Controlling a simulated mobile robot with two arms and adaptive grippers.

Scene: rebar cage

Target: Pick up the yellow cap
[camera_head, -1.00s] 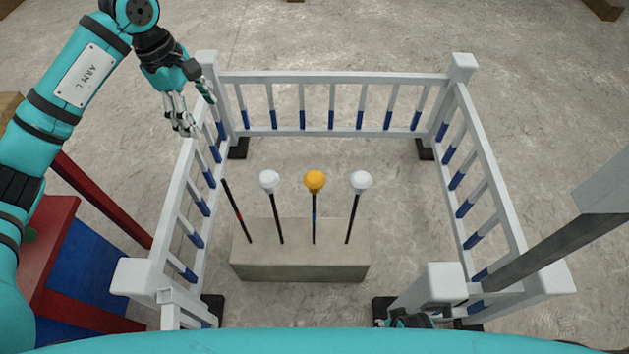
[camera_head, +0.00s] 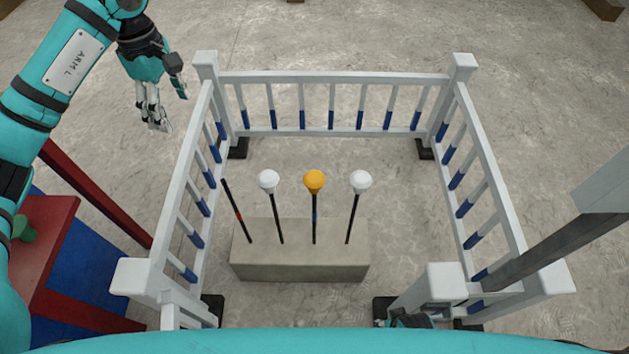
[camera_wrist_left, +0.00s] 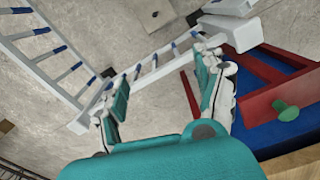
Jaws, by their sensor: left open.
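The yellow cap (camera_head: 314,180) sits on top of an upright dark rebar in a concrete block (camera_head: 300,262), inside the white fence. A white cap (camera_head: 269,180) tops the bar to its left and another white cap (camera_head: 361,181) tops the bar to its right. The leftmost bar (camera_head: 236,208) is bare. My left gripper (camera_head: 154,117) is open and empty, outside the fence at the upper left, well away from the yellow cap. Its spread fingers also show in the left wrist view (camera_wrist_left: 163,68). A small teal and black part (camera_head: 407,320) shows at the bottom; I cannot tell its jaw state.
The white fence (camera_head: 335,78) with blue-marked bars surrounds the block. A red and blue structure (camera_head: 55,245) with a green knob (camera_head: 25,230) stands at the left; the knob also shows in the left wrist view (camera_wrist_left: 286,110).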

